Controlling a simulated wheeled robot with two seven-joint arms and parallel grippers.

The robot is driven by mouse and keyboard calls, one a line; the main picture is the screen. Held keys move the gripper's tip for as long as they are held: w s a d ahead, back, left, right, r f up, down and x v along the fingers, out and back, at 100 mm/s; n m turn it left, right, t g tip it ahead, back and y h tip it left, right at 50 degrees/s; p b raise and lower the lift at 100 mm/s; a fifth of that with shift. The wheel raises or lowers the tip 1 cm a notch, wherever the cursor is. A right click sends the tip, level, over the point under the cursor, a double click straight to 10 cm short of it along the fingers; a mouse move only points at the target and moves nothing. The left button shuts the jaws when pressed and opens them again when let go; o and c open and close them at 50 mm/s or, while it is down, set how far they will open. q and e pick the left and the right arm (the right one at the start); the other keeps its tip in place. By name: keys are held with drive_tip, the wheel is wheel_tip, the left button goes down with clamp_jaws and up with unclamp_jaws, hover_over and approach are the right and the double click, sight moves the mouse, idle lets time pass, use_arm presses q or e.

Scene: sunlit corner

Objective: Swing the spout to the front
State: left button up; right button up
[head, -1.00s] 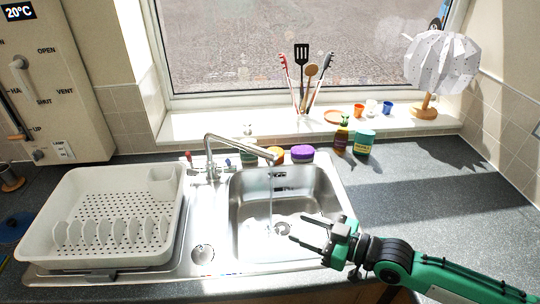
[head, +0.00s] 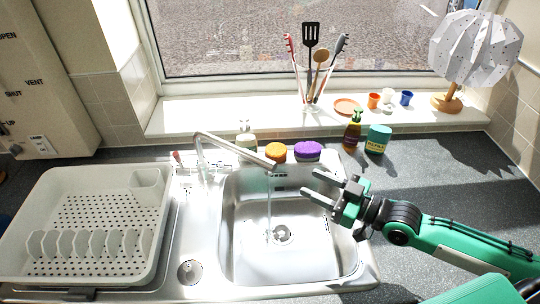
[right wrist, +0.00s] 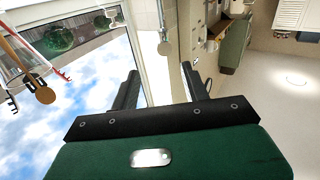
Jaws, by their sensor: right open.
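The metal tap spout (head: 235,149) arcs from its base behind the sink and points to the right and a little forward, over the basin. A thin stream of water falls from its tip into the sink (head: 240,262). My right gripper (head: 313,182) is open and empty over the right part of the basin, to the right of the spout tip and apart from it. In the right wrist view its two dark fingers (right wrist: 160,92) are spread with nothing between them. The spout does not show there. My left gripper is not in view.
A white dish rack (head: 100,268) stands left of the sink. An orange sponge (head: 276,152), a purple sponge (head: 308,150), a brown bottle (head: 352,134) and a teal tub (head: 377,139) stand behind the basin. The right worktop is largely clear.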

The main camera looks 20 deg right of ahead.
sight(268, 164)
drive_tip(key=p+x, duration=0.1)
drive_tip(key=x, duration=0.3)
drive_tip(key=p+x, duration=0.2)
drive_tip(key=x, duration=0.2)
drive_tip(key=p+x, duration=0.1)
drive_tip(key=x, duration=0.3)
drive_tip(key=shift+s+a+r, duration=0.25)
drive_tip(key=shift+s+r, duration=0.05)
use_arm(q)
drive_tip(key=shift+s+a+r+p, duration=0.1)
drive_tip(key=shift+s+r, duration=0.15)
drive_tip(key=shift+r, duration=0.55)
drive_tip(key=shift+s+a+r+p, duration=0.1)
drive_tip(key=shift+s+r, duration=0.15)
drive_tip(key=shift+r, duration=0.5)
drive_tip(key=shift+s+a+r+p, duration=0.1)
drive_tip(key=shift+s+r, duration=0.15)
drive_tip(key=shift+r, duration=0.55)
use_arm(e)
drive_tip(key=shift+w+a+f, duration=0.1)
drive_tip(key=shift+w+a, duration=0.35)
drive_tip(key=shift+a, duration=0.05)
clamp_jaws()
